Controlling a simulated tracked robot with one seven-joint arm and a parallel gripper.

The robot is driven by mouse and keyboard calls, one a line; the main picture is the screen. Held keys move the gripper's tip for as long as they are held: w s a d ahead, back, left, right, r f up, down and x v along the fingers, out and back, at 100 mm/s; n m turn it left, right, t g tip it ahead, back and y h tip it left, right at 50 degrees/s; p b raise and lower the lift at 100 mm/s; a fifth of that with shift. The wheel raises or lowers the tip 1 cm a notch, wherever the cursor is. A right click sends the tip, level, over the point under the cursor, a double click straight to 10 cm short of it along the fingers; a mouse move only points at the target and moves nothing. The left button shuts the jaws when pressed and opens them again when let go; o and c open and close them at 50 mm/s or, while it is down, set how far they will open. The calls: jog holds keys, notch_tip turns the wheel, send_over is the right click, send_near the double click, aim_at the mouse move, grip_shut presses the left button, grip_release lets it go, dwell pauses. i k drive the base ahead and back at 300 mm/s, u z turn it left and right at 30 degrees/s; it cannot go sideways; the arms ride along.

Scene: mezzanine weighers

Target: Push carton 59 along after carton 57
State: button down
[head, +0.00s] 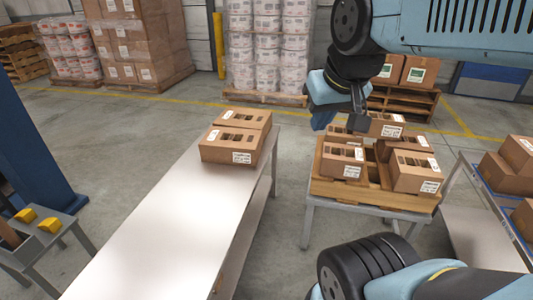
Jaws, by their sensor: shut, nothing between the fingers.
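Two brown cartons sit end to end at the far end of a long pale table: a nearer carton (229,146) with a white label on its front, and a farther carton (243,117) directly behind it. Several similar cartons, such as one at the front left (342,161) and one at the front right (415,172), stand on a wooden pallet. The label numbers are too small to read, so I cannot tell which are 57 and 59. My gripper (323,120) is shut and empty, right of the table cartons and by the pallet's back-left side, apart from the table cartons.
The long table (160,220) is bare along its near length. The wooden pallet (362,193) rests on a grey stand, with a gap between it and the table. A rack with cartons (510,170) stands at right. Wrapped pallet loads (267,45) stand behind.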

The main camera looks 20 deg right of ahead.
aim_at(242, 148)
jog(key=k, duration=0.9)
jog(key=z, duration=0.35)
jog(key=i, duration=0.85)
jog(key=z, duration=0.4)
jog(key=i, duration=1.15)
jog(key=u, duration=0.4)
